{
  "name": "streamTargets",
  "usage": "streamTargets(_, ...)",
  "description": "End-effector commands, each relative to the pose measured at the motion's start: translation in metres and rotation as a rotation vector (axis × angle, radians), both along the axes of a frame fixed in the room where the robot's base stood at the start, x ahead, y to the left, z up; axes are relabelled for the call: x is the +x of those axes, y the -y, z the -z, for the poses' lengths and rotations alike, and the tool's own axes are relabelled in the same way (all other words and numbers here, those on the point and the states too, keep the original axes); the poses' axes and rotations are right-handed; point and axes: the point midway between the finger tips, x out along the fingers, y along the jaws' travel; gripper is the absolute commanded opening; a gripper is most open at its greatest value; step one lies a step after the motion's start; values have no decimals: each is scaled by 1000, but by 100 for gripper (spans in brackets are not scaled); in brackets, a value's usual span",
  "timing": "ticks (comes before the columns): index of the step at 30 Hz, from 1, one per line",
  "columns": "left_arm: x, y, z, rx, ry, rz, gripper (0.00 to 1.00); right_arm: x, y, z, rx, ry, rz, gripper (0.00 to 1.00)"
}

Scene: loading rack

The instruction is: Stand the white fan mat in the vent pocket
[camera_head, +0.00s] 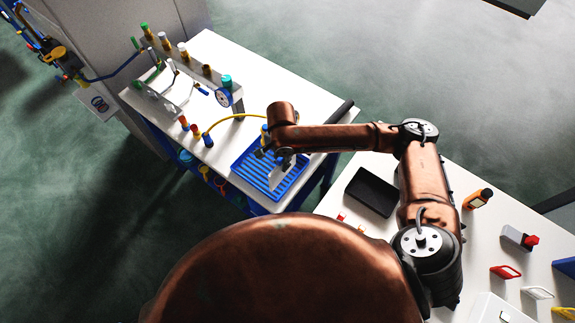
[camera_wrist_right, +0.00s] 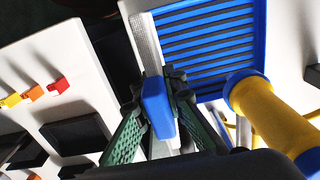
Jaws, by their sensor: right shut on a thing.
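My right gripper (camera_head: 282,160) reaches over the blue slatted tray (camera_head: 247,160) near the front of the far white table. In the right wrist view the right gripper (camera_wrist_right: 160,108) is shut on a blue-ended pale piece (camera_wrist_right: 157,105). A pale grey-white strip (camera_wrist_right: 147,45) extends beyond the fingers beside the tray; I cannot tell whether it is part of the held piece. I cannot tell whether the held piece is the white fan mat. A small white frame (camera_head: 537,293) lies on the near right table. I cannot make out the vent pocket. My left gripper is not in view.
A yellow cylinder with blue ends (camera_wrist_right: 270,110) stands close beside the gripper. A gauge (camera_head: 223,97) and several coloured fittings stand on the far table (camera_head: 290,80). A black tray (camera_head: 371,190), red frame (camera_head: 505,271) and orange bottle (camera_head: 478,198) are on the near table.

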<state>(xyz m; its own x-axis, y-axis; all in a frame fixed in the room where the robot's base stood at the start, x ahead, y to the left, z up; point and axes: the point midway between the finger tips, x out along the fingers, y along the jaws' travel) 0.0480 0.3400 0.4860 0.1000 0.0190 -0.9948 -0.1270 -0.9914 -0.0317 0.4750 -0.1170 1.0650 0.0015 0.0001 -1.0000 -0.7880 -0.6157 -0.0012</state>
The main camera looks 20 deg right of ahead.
Motion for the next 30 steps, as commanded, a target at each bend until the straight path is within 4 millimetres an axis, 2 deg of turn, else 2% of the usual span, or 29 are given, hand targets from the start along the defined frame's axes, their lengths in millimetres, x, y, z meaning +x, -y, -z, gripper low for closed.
streamTargets(3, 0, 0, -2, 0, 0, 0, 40, 11, 12, 21, -2, -4, 2, 0)
streamTargets(13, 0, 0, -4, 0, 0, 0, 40, 26, 27, 48, -1, -3, 1, 0)
streamTargets(19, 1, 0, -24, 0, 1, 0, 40, 27, 26, 68, 0, -3, 0, 0)
streamTargets(30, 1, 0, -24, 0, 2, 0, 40, 26, 26, 75, 1, -2, -2, 0)
